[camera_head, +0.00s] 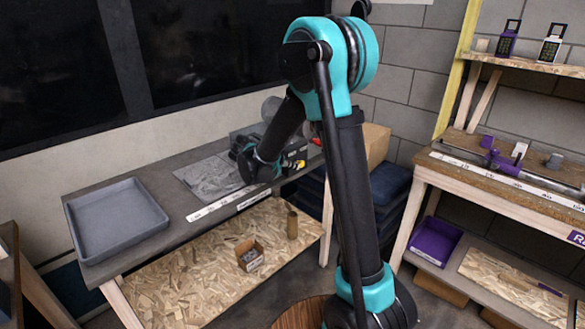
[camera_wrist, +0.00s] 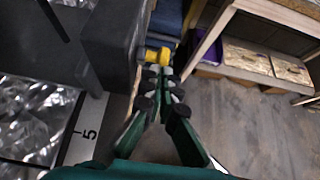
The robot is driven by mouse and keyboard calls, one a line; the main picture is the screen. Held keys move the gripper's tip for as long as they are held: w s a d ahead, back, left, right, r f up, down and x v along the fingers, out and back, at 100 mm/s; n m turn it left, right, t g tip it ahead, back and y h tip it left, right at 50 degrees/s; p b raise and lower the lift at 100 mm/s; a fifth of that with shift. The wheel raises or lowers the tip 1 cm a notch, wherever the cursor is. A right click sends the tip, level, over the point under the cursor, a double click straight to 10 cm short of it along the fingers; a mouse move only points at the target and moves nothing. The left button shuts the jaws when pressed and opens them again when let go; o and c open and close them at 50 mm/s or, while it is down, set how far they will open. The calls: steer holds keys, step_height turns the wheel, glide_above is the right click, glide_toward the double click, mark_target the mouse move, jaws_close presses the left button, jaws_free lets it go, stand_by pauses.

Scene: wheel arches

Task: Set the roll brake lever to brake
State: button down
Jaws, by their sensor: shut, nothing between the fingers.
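A yellow knob (camera_wrist: 155,54), which looks like the tip of the roll brake lever, sticks out from the side of a dark grey housing (camera_wrist: 112,38) in the wrist view. Its yellow also shows in the head view (camera_head: 298,165) at the bench's right end. My gripper (camera_wrist: 160,68) is shut and empty, its fingertips right at the knob. I cannot tell whether they touch it. The lever's shaft and its brake marking are not clearly visible. In the head view my arm hides part of the housing and the roll behind it.
Crumpled silver foil (camera_head: 210,178) lies on the bench beside a white numbered strip (camera_head: 228,202). A grey tray (camera_head: 118,242) sits at the bench's left end. A wooden workbench (camera_head: 465,178) stands at right. Floor between the benches is open in the wrist view.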

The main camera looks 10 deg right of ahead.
mark_target(301, 161)
steer(key=shift+w+d+r+g+y, duration=0.35)
steer(key=shift+d+r+g+y, duration=0.4)
steer(key=shift+y, duration=0.25)
steer(key=shift+w+d+r+g+y, duration=0.3)
steer(key=shift+g+y, duration=0.15)
steer(key=shift+y, duration=0.15)
steer(key=shift+w+d+r+g+y, duration=0.15)
steer(key=shift+w+d+g+y, duration=0.1)
steer(key=shift+g+y, duration=0.25)
steer(key=y, duration=0.1)
steer(key=w+d+g+y, duration=0.1)
steer(key=d+g+y, duration=0.1)
steer(key=shift+w+r+y, duration=0.25)
steer(key=shift+r+y, duration=0.05)
steer(key=shift+w+d, duration=0.15)
steer(key=shift+d, duration=0.05)
steer(key=shift+w+d, duration=0.1)
steer(key=shift+d, duration=0.05)
steer(key=s+a+r, duration=0.2)
steer(key=r, duration=0.1)
steer(key=shift+a, duration=0.4)
step_height(301, 161, up, 10)
steer(key=shift+f, duration=0.2)
steer(key=shift+s+a, duration=0.1)
steer(key=shift+s, duration=0.05)
